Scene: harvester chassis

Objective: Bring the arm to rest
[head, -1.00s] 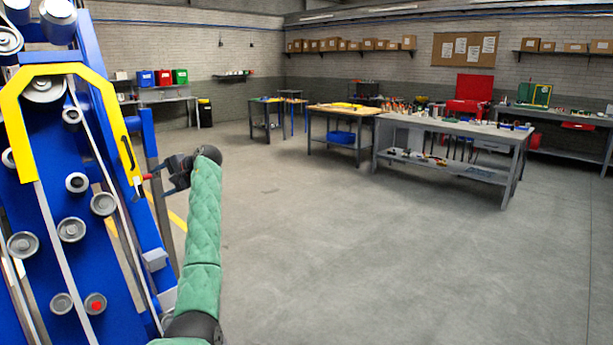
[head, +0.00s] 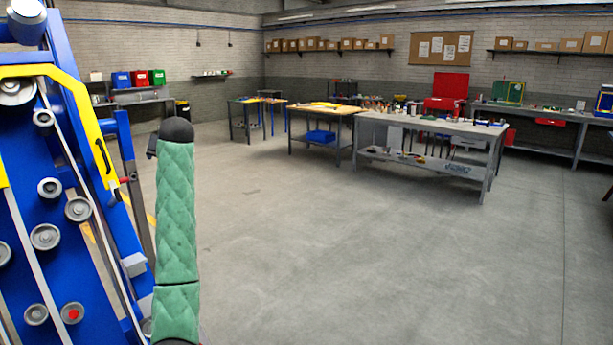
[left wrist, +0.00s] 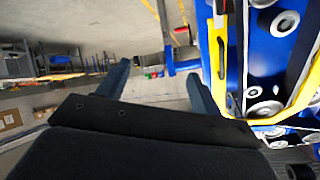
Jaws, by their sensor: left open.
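My left arm (head: 176,220), in a green quilted sleeve with a black end, stands upright in the head view, just right of the blue chassis. My left gripper is almost wholly hidden behind it there; only a dark sliver shows at its left. In the left wrist view my left gripper (left wrist: 160,70) is open, with two dark fingers apart and nothing between them. The blue harvester chassis (head: 75,210) has a yellow guard (head: 92,130) and a small red-tipped lever (head: 126,180). In the left wrist view the yellow guard (left wrist: 219,60) is right of the fingers, apart from them. My right gripper is out of view.
The chassis carries several grey rollers (head: 45,237) and fills the left side. Workbenches (head: 430,127) stand farther back with tools on them. A back bench holds blue, red and green bins (head: 140,78). The concrete floor (head: 380,260) right of my arm is clear.

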